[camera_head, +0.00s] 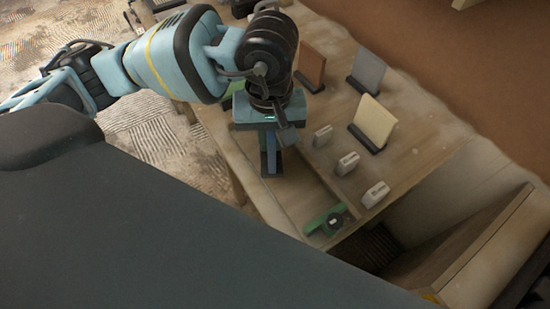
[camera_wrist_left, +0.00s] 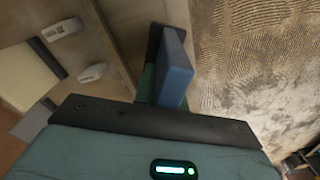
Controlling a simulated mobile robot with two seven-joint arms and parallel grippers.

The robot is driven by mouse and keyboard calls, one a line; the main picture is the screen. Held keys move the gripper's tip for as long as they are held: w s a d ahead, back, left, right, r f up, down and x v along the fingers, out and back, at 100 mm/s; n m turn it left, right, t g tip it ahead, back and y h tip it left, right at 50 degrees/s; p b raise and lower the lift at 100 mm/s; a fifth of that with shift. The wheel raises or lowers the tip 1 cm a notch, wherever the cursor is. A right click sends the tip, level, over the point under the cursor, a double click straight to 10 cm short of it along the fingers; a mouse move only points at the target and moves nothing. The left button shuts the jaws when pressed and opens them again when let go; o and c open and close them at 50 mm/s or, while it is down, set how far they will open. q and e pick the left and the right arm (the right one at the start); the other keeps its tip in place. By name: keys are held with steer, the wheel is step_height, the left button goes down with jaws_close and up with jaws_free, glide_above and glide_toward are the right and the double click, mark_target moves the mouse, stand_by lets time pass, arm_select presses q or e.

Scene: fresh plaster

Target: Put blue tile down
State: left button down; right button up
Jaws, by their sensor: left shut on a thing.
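The blue tile (camera_head: 263,139) is upright under my left gripper (camera_head: 272,136) in the head view, and the gripper is shut on it. In the wrist view the blue tile (camera_wrist_left: 175,75) stands out beyond the dark palm edge, seen nearly edge-on. A dark slotted holder (camera_head: 271,167) lies just below the tile on the near left strip of the table. I cannot tell whether the tile's lower edge is seated in it. The fingertips are mostly hidden. My right gripper is not in view.
A terracotta tile (camera_head: 312,64), a grey tile (camera_head: 368,70) and a cream tile (camera_head: 374,122) stand in dark holders on the table (camera_head: 415,150). Small pale blocks (camera_head: 347,163) line the middle. A green tool (camera_head: 328,220) lies at the near end.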

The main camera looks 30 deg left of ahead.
mark_target(275, 159)
arm_select(q)
steer(key=s+d+n, duration=0.1)
steer(key=s+d+f+n, duration=0.1)
steer(key=s+n, duration=0.1)
steer(key=shift+d, duration=0.2)
steer(key=w+a+n, duration=0.1)
steer(key=w+a, duration=0.2)
steer(key=w+a+f+n+p, duration=0.1)
steer(key=w+a, duration=0.2)
steer(key=w, duration=0.1)
steer(key=w+a+f+p, duration=0.1)
steer(key=w+a, duration=0.2)
steer(key=shift+w+a+n, duration=0.15)
steer(key=shift+n, duration=0.25)
step_height(275, 159, down, 3)
steer(key=shift+f, duration=0.1)
stand_by(0.3)
